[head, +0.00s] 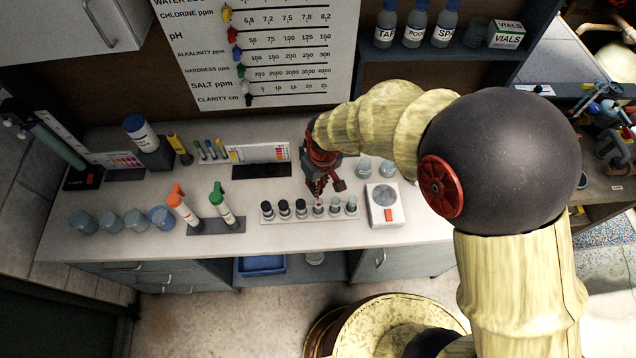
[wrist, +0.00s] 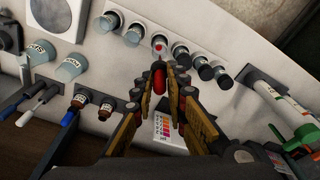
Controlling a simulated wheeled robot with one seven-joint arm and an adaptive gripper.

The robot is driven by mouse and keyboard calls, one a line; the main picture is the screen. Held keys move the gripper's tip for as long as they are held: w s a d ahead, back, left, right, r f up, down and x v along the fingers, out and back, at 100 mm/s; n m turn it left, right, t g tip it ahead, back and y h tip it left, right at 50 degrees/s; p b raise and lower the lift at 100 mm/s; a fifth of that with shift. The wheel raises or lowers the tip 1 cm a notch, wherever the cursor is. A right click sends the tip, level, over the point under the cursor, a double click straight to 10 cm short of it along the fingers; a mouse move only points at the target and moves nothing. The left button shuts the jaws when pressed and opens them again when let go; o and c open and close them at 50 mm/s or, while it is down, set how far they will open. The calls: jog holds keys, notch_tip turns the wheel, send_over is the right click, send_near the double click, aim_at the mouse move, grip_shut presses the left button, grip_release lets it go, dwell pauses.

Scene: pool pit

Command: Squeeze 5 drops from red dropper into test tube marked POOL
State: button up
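My gripper (wrist: 161,72) is shut on the red dropper (wrist: 159,80) in the wrist view; its red bulb shows between the fingers. The rest of the dropper is mostly hidden. An open tube (wrist: 158,46) with a red spot in its mouth lies just beyond the fingertips. In the head view my gripper (head: 319,188) is over the rack, above this tube (head: 318,209), third from the right. Dark-capped tubes (head: 284,208) stand to its left and clear ones (head: 343,206) to its right. The POOL marking on a tube is not readable.
A white scale (head: 384,206) stands right of the rack (head: 310,219). Two beakers (head: 375,167) stand behind it. Orange and green-topped testers (head: 200,205) and several cups (head: 120,220) stand left. A bottle marked POOL (head: 415,30) is on the upper shelf.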

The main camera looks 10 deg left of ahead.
dwell(0.4)
jog(key=shift+r+p, duration=1.55)
jog(key=shift+r, duration=1)
